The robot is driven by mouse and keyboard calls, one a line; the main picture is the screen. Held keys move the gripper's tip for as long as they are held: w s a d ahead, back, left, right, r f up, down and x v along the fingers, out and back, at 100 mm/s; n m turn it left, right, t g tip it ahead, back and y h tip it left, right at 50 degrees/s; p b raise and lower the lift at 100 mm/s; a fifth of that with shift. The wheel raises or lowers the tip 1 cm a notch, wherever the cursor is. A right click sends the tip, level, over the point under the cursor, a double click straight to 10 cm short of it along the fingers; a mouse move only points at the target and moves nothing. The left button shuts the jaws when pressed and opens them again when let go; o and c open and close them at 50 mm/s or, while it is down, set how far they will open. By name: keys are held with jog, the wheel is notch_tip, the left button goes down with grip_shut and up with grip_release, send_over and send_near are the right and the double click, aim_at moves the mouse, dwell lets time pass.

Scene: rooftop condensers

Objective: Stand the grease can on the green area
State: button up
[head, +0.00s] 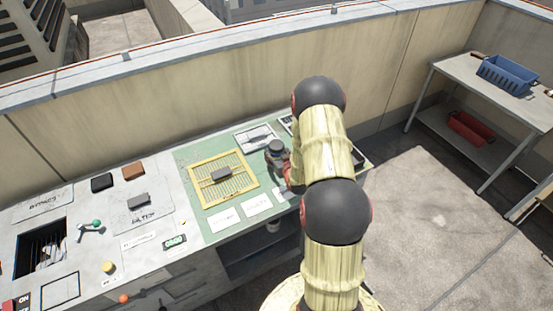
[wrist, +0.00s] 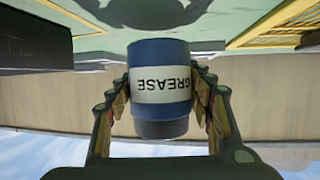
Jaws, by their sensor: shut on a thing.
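The grease can (wrist: 160,85) is a blue cylinder with a white label and a dark cap. The wrist view is upside down, and the can looks upright in the room. My gripper (wrist: 160,100) is shut on the can, one finger on each side. In the head view the dark-topped can (head: 276,147) shows at my gripper (head: 281,161), over the right part of the green area (head: 188,157). The green area also fills the top of the wrist view (wrist: 205,14). I cannot tell whether the can's base touches it. My arm hides part of the green area's right end.
A yellow grille (head: 240,199) with a grey block (head: 221,174) lies left of the can. White labels (head: 225,219) lie in front. The grey worktop to the left holds a black block (head: 102,182) and a brown block (head: 133,171). A side table (head: 475,75) carries a blue basket (head: 507,75).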

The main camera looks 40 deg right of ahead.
jog(key=shift+f, duration=1.1)
jog(key=shift+f+b, duration=0.25)
jog(key=shift+b, duration=0.15)
jog(key=o, duration=1.4)
jog(key=shift+s, duration=0.1)
jog(key=shift+o, duration=0.2)
